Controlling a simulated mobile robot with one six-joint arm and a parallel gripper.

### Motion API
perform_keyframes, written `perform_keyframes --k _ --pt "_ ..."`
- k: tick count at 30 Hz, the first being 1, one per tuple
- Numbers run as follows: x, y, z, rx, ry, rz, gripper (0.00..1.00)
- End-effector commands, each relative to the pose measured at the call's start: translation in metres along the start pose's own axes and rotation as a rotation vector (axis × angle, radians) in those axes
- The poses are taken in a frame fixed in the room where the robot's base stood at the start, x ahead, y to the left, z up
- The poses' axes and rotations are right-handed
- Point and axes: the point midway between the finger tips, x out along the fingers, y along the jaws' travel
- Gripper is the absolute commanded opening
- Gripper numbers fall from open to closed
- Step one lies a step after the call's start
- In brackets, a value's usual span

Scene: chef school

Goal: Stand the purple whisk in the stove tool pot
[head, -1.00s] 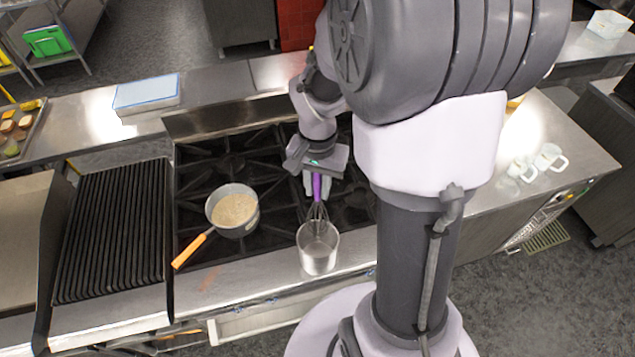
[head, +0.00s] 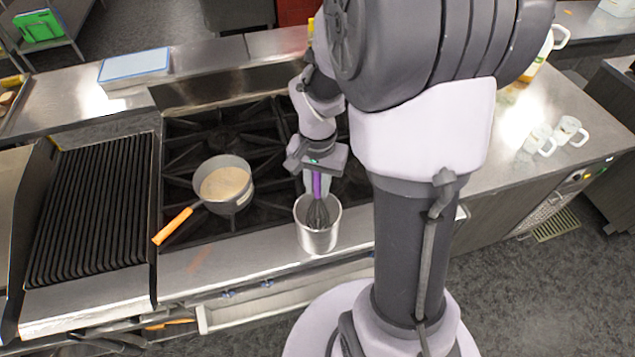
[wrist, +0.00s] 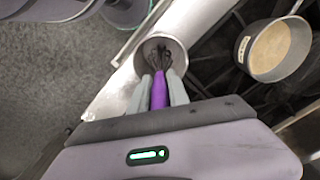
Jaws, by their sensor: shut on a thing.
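The purple whisk (head: 317,186) is held by its handle in my gripper (head: 316,180), with the wire head (head: 318,214) pointing down. The steel tool pot (head: 317,238) stands on the stove's front ledge. In the head view the wires show within the pot's mouth. In the wrist view the purple handle (wrist: 159,92) sits between my gripper's fingers (wrist: 159,90), and the dark wires overlap the opening of the pot (wrist: 152,43). How deep the wires reach is hard to tell.
A saucepan (head: 240,199) with an orange handle and tan contents sits on the burners left of the pot. A ribbed grill (head: 90,210) lies further left. White mugs (head: 541,139) stand on the right counter. The ledge left of the pot is clear.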

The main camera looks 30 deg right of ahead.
Motion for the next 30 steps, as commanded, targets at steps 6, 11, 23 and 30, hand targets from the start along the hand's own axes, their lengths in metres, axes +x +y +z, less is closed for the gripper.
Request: perform_keyframes --k 6,11,23,30 --pt "0.006 0.000 0.000 0.000 0.000 0.000 0.00" --pt "0.005 0.000 0.000 0.000 0.000 0.000 0.33" --pt "0.002 0.000 0.000 0.000 0.001 -0.001 0.47" --pt "-0.054 -0.001 -0.001 0.001 0.005 -0.003 0.47"
